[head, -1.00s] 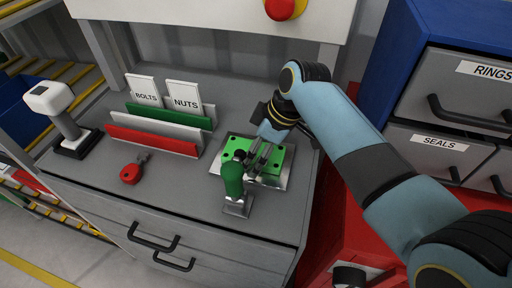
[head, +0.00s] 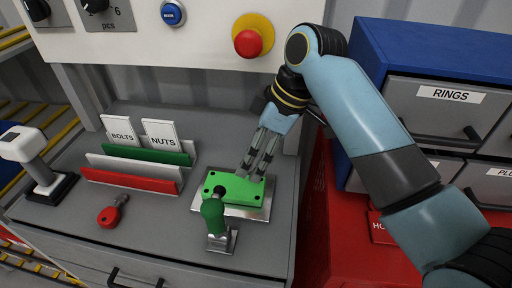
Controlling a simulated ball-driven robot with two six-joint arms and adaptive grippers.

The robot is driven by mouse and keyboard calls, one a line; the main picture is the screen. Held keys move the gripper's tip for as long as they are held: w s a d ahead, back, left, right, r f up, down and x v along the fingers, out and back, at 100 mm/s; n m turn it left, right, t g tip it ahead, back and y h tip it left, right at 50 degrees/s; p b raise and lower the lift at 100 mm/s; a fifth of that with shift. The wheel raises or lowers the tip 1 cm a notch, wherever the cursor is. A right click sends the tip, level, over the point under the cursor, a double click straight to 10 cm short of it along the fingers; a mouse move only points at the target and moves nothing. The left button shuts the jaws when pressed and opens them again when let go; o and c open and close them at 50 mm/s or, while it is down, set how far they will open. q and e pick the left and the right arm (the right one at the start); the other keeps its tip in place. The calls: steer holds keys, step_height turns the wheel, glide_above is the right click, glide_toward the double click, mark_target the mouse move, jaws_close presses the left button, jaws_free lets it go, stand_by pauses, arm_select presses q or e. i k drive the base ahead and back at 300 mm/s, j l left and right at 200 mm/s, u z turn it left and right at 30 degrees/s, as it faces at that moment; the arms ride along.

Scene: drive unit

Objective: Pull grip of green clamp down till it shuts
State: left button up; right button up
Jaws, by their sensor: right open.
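The green clamp's grip (head: 213,214) stands upright on a small metal base (head: 222,241) at the front of the grey bench. Behind it lies a green block (head: 236,189) with dark holes on a silver plate (head: 256,212). My right gripper (head: 253,174) is open and empty. It points down over the right part of the green block, behind and to the right of the grip, apart from the grip. I cannot tell whether its fingertips touch the block. My left gripper is not in view.
A sorter with BOLTS and NUTS cards (head: 135,163) stands left of the block. A red-handled tool (head: 109,216) and a white scanner on a stand (head: 25,146) lie further left. A red emergency button (head: 247,43) is above. Drawers (head: 432,95) stand right.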

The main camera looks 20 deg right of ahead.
mark_target(216, 222)
steer(key=k, duration=1)
